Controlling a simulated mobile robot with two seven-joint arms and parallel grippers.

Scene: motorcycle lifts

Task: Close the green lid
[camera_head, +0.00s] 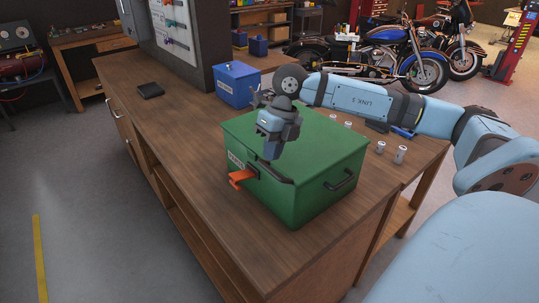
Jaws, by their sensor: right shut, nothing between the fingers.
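The green box (303,203) stands on the wooden workbench, with a dark handle on its right side. Its green lid (322,143) lies flat across the top and looks down; I cannot tell whether a small gap is left at its rim. An orange latch-like piece (241,177) sticks out from the front, beside a pale label. My right gripper (272,153) points down at the front edge of the lid, fingers shut and empty. It hides part of that edge, and I cannot tell whether it touches. My left gripper is not in view.
A blue box (237,84) stands behind the green one, near a dark pillar. Small metal cans (399,154) and a blue-handled tool (402,132) lie to the right. A black flat item (150,90) lies at the left. The bench top (176,118) left of the green box is clear.

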